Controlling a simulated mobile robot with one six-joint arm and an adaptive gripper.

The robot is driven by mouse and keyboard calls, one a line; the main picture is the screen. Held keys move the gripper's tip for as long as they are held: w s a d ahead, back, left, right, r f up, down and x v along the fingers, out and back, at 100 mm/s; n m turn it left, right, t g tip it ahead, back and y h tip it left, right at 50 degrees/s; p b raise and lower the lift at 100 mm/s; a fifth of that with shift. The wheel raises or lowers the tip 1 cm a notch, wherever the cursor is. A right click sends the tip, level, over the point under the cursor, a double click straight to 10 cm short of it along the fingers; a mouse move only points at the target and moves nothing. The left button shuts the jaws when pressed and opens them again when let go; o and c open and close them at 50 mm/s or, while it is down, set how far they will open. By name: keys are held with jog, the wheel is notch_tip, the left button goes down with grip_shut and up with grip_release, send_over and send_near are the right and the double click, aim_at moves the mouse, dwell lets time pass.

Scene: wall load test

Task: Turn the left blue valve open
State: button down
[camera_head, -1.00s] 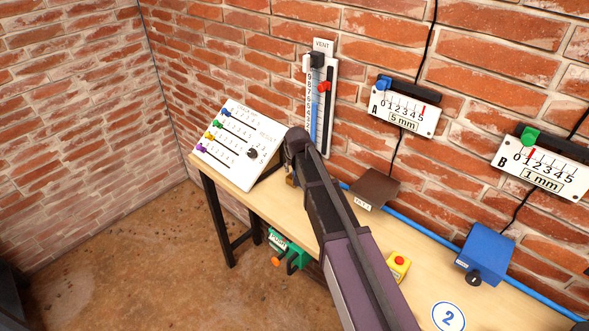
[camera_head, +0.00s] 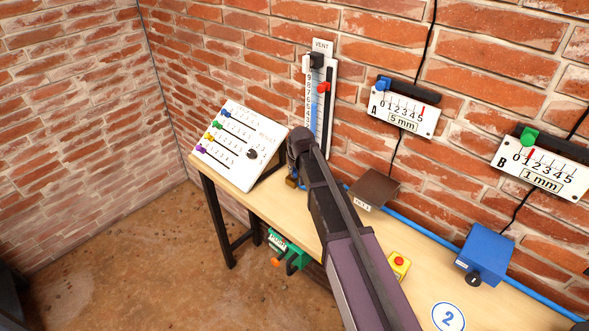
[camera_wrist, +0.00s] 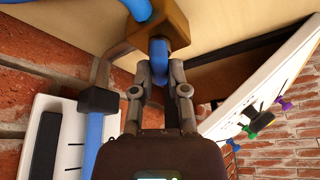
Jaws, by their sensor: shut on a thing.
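The left blue valve has a brass body (camera_wrist: 172,22) at the top middle of the wrist view, with a blue handle (camera_wrist: 158,50) below it in the picture. My gripper (camera_wrist: 160,68) has one finger on each side of this handle and is shut on it. Another blue part (camera_wrist: 138,9) shows at the upper left of the brass body. In the head view, my arm hides most of the valve; only a bit of brass (camera_head: 291,181) shows beside it at the table's back left. The fingertips are hidden there.
A white slider panel (camera_head: 235,140) stands close to the left of my arm. The vent gauge (camera_head: 328,100) is on the brick wall behind. A brown block (camera_head: 375,188), a yellow box with a red button (camera_head: 399,264) and a blue box (camera_head: 484,257) are to the right.

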jog(key=n+g+y, duration=0.1)
jog(key=n, duration=0.3)
jog(key=shift+d, duration=0.1)
jog(key=shift+n+g+y, duration=0.3)
jog(key=shift+n+y, duration=0.1)
jog(key=shift+n, duration=0.8)
jog(key=c, duration=0.6)
grip_release()
jog(key=shift+c, duration=0.2)
